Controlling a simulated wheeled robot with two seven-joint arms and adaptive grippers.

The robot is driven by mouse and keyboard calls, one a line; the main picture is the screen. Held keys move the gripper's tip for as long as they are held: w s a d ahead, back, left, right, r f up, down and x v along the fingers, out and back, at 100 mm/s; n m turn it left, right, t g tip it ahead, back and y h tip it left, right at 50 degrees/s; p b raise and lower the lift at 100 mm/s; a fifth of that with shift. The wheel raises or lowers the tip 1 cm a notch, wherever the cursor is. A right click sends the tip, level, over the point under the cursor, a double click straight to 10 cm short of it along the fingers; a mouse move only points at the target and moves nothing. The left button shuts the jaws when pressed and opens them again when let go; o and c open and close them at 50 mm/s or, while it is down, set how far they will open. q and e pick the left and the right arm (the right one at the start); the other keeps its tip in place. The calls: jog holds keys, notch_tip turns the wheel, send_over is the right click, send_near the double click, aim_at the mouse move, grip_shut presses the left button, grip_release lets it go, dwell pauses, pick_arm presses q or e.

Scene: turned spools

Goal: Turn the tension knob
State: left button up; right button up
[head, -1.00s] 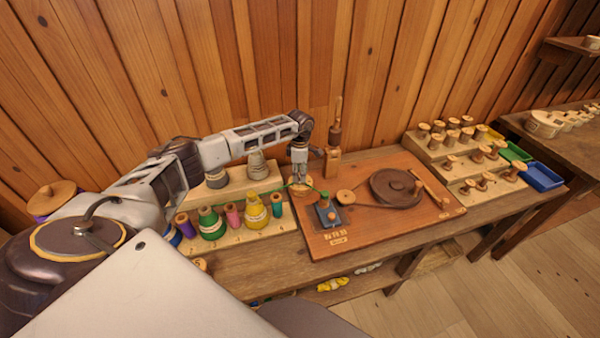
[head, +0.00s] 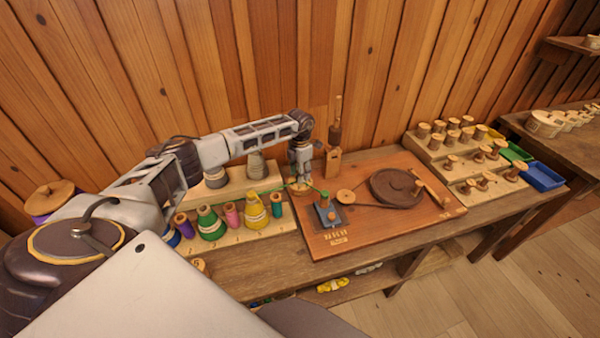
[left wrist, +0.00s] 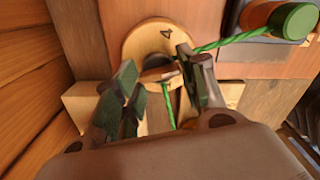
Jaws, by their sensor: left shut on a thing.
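A round pale wooden disc with a dark mark (left wrist: 165,38) lies under my left gripper in the left wrist view; it also shows at the left edge of the brown board in the head view (head: 300,188). A small brown knob (left wrist: 158,72) stands at its middle. My left gripper (left wrist: 163,88) points down and is shut on this knob; it also shows in the head view (head: 301,181). The fingers partly hide the knob. My right gripper is out of view.
The brown board (head: 400,230) also bears a dark wheel (head: 396,187) with a belt and a small wooden pulley (head: 346,197). Thread cones and spools, including a yellow cone (head: 254,210), stand close to the left. An upright wooden post (head: 333,160) rises just behind the gripper.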

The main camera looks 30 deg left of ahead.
pick_arm(q)
jog(key=shift+n, duration=0.9)
jog(key=o, duration=1)
jog(key=shift+o, duration=0.2)
jog(key=shift+r, duration=0.1)
notch_tip(320, 180, up, 12)
dwell(0.5)
